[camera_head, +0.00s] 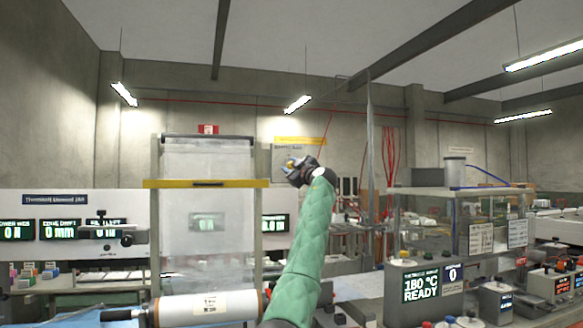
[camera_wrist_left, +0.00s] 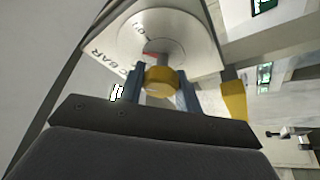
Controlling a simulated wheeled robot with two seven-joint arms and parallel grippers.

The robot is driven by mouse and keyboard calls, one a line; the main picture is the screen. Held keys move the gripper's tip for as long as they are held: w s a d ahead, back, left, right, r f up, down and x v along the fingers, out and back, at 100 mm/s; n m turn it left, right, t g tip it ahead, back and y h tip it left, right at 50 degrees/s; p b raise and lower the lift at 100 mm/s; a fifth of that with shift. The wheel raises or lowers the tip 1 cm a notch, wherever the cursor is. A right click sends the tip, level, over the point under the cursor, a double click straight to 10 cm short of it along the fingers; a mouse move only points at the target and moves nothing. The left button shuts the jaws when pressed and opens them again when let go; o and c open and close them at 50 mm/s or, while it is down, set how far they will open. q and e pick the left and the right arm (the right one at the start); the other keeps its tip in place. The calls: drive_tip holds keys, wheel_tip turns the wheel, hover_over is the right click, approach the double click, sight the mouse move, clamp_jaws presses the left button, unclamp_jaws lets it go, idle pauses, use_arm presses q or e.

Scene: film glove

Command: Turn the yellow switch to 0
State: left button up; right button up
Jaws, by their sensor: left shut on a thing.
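My left gripper (camera_head: 299,172) is raised in the middle of the head view, at the end of my green-sleeved arm. In the left wrist view the left gripper (camera_wrist_left: 161,88) has its two blue-grey fingers on either side of the yellow switch (camera_wrist_left: 160,82), shut on it. The switch is a round yellow knob in front of a pale round dial plate (camera_wrist_left: 175,25) with dark lettering, including "BAR". A small red mark shows beside the knob. Which mark the switch points to is hard to tell. My right gripper is not in view.
A clear film sheet hangs from a frame with a yellow bar (camera_head: 205,184) left of my arm, above a white roll (camera_head: 208,307). A clear-walled machine (camera_head: 450,225) stands to the right. A yellow post (camera_wrist_left: 234,102) is close beside the left gripper.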

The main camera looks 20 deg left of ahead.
use_arm(q)
drive_tip(key=n+g+p, duration=0.1)
drive_tip(key=n, duration=0.2)
drive_tip(key=shift+n+g, duration=0.4)
drive_tip(key=shift+n, duration=0.1)
drive_tip(key=n+g+p, duration=0.1)
drive_tip(key=n, duration=0.2)
drive_tip(key=n+h+p, duration=0.1)
drive_tip(key=n+p, duration=0.1)
drive_tip(key=shift+f+n+g, duration=0.15)
drive_tip(key=shift+n+g, duration=0.25)
drive_tip(key=shift+f+n+p, duration=0.15)
drive_tip(key=shift+n+p, duration=0.15)
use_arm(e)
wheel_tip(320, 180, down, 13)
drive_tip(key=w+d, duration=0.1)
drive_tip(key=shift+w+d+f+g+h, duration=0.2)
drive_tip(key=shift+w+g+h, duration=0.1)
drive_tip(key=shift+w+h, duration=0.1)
use_arm(q)
drive_tip(key=o, duration=1)
drive_tip(key=shift+a, duration=0.1)
drive_tip(key=shift+c, duration=0.2)
drive_tip(key=shift+s, duration=0.1)
